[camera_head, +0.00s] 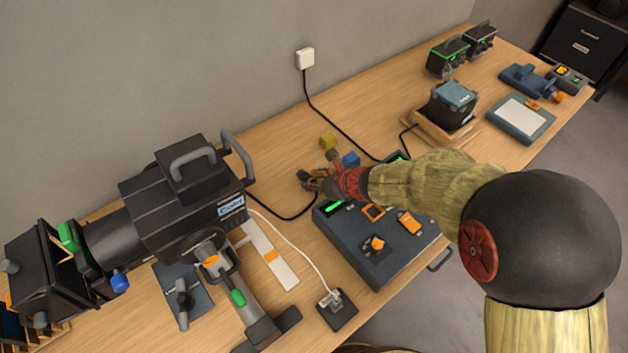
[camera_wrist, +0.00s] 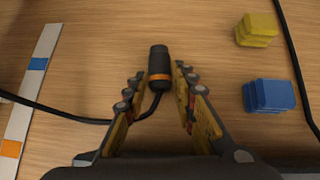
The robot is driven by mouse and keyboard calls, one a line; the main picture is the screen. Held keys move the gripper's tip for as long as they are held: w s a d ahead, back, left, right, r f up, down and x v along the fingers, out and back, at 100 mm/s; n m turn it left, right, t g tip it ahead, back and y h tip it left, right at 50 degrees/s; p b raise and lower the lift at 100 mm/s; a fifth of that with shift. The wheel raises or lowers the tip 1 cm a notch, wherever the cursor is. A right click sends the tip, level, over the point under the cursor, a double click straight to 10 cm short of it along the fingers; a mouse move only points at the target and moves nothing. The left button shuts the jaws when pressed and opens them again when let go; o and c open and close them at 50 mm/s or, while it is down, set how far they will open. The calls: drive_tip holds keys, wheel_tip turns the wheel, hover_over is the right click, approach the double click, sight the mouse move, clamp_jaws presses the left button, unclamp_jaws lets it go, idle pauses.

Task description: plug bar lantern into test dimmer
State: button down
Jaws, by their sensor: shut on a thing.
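A black plug with an orange ring (camera_wrist: 159,66) sits between the fingers of my gripper (camera_wrist: 158,88) in the wrist view, its free end pointing to the top of the picture. My gripper is shut on it. A black cable (camera_wrist: 60,116) runs from the plug's base to the left. In the head view my gripper (camera_head: 312,180) is low over the table, and the cable (camera_head: 287,217) leads to the big black lantern (camera_head: 185,215) at the left. A dark blue-grey box with green displays and orange parts (camera_head: 375,265), possibly the test dimmer, is below my arm. The arm partly hides it.
A yellow block (camera_head: 328,141) and a blue block (camera_head: 351,160) lie close to my gripper. A striped white strip (camera_head: 284,272) and a small black socket box (camera_head: 337,312) lie near the lantern. Wooden tray (camera_head: 420,124) and devices stand right.

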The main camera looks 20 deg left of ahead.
drive_tip(key=shift+r+p, duration=1.75)
drive_tip(key=shift+r, duration=0.65)
